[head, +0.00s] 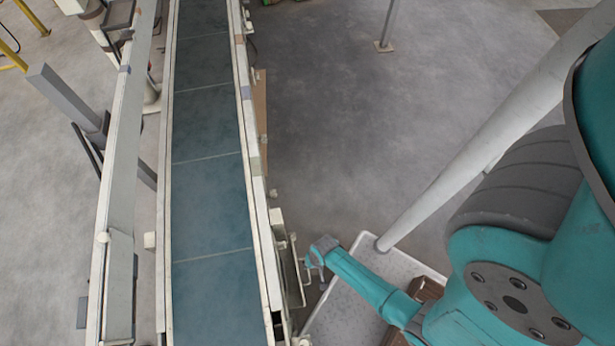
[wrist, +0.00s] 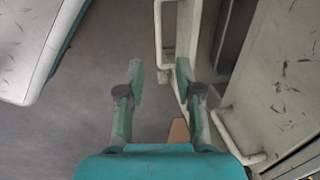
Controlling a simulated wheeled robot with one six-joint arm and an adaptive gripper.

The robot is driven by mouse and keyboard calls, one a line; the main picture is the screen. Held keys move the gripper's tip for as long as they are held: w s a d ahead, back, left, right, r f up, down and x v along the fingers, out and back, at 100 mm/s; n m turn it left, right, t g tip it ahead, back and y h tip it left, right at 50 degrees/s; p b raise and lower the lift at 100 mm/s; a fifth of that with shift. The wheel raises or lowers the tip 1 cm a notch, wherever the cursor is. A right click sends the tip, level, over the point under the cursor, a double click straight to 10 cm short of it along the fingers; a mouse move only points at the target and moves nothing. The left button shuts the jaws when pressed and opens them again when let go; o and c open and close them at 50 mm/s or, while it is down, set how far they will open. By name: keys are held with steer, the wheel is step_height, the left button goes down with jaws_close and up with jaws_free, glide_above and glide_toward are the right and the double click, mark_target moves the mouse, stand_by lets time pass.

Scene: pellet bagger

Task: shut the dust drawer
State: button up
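In the wrist view, a pale upright panel with a bar handle (wrist: 159,40), apparently the dust drawer front, stands ahead of my gripper (wrist: 158,85). A dark gap lies behind the panel, between it and the pale machine body. My gripper's two fingers are spread with nothing between them. The right fingertip overlaps the panel's edge in the picture; I cannot tell whether it touches. In the head view, my gripper (head: 314,270) is beside the pale panel (head: 295,268) at the conveyor's right side.
The long conveyor (head: 208,180) with a blue-green belt runs up the left of the head view. A second pale bar (wrist: 240,145) is on the machine at the wrist view's lower right. Grey floor (head: 350,130) right of the conveyor is largely clear.

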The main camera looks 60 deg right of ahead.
steer(key=shift+w+a+f, duration=0.15)
steer(key=shift+f, duration=0.95)
steer(key=shift+w+a+f, duration=0.1)
steer(key=shift+f, duration=1)
steer(key=shift+w+a+f, duration=0.15)
steer(key=shift+f, duration=0.95)
jaws_close()
